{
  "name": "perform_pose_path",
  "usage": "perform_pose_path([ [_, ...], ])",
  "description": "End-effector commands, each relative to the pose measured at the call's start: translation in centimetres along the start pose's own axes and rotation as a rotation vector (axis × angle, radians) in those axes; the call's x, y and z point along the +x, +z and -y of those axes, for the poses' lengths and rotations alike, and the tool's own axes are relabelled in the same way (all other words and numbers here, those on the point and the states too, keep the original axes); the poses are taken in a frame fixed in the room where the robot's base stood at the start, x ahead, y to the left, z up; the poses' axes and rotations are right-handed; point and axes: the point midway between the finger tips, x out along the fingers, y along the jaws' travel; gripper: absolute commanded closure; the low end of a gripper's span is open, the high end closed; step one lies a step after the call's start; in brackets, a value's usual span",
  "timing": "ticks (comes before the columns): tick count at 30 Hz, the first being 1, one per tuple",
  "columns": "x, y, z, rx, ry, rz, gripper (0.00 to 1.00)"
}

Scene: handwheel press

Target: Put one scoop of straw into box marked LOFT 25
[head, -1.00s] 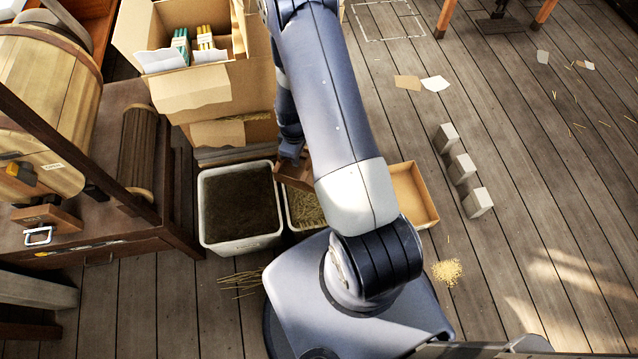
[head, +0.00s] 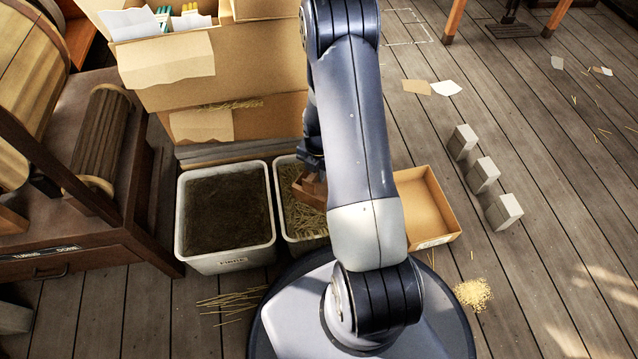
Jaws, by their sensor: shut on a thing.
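My gripper (head: 312,166) is partly hidden behind my arm and is shut on a brown wooden scoop (head: 312,188). The scoop is over or in the white-rimmed bin of straw (head: 298,215); I cannot tell whether it touches the straw or what it holds. A shallow open cardboard box (head: 440,238) lies right of my arm, partly hidden by it. It has a small label on its front wall, too small to read. No LOFT 25 mark is legible.
A white bin of dark material (head: 190,250) stands left of the straw bin. Large cardboard boxes (head: 225,85) stand behind. Several pale blocks (head: 503,211) and a pile of yellow grains (head: 473,294) are on the floor at right. A dark wooden bench (head: 110,235) stands at left.

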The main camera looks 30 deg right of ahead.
Motion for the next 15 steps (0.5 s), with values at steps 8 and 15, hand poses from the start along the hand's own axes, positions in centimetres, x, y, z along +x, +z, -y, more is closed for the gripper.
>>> perform_pose_path([
  [8, 1.4, 0.8, 0.2, -0.076, 0.000, -0.026, 1.00],
  [15, 3.5, 2.2, 0.1, -0.074, -0.005, -0.152, 1.00],
])
